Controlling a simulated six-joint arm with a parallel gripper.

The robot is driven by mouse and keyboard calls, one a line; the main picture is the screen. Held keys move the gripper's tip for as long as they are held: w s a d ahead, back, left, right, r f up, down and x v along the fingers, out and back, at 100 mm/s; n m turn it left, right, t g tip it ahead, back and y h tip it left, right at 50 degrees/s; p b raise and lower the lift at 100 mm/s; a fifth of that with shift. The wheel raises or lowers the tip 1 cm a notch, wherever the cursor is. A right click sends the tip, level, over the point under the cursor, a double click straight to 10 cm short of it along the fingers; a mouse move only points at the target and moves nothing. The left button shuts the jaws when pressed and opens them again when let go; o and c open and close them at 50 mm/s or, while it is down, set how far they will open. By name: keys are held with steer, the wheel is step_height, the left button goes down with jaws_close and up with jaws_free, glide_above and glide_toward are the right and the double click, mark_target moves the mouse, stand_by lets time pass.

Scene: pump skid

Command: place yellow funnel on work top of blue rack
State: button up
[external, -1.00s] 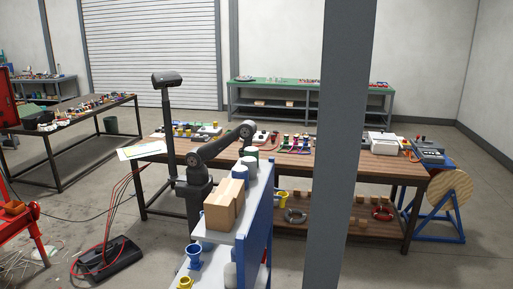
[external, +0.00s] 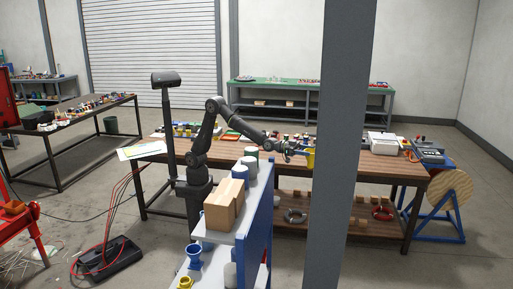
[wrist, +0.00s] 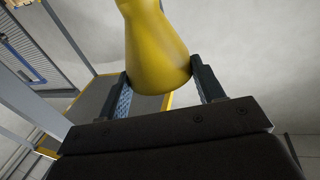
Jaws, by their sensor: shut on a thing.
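The yellow funnel (external: 311,157) is held at the end of my arm, above the wooden table and partly behind the grey post. In the wrist view the funnel (wrist: 157,50) fills the space between the two fingers of my gripper (wrist: 162,80), which is shut on it. My gripper also shows in the external view (external: 297,151). The blue rack (external: 258,232) stands in the front middle, nearer the camera than my arm.
The wooden table (external: 380,166) holds many small parts and a white device (external: 383,143). The grey post (external: 338,120) hides part of the table.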

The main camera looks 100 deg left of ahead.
steer(key=s+d+r, duration=0.8)
steer(key=d+r, duration=0.5)
steer(key=s+d+m+g+h, duration=0.55)
steer(key=s+d+h, duration=0.25)
steer(key=s+d, duration=1.9)
steer(key=s+d+f+m+g+h, duration=0.1)
steer(key=s+d+f, duration=0.3)
steer(key=s+f, duration=0.55)
steer(key=s+d+f+m, duration=0.1)
steer(key=s+d+f, duration=0.4)
steer(key=f, duration=0.7)
steer(key=s+d+f+m+g+h, duration=0.1)
steer(key=s+d+f, duration=0.2)
steer(key=s+f, duration=0.65)
steer(key=w+d+f, duration=0.2)
steer(key=w+f, duration=1)
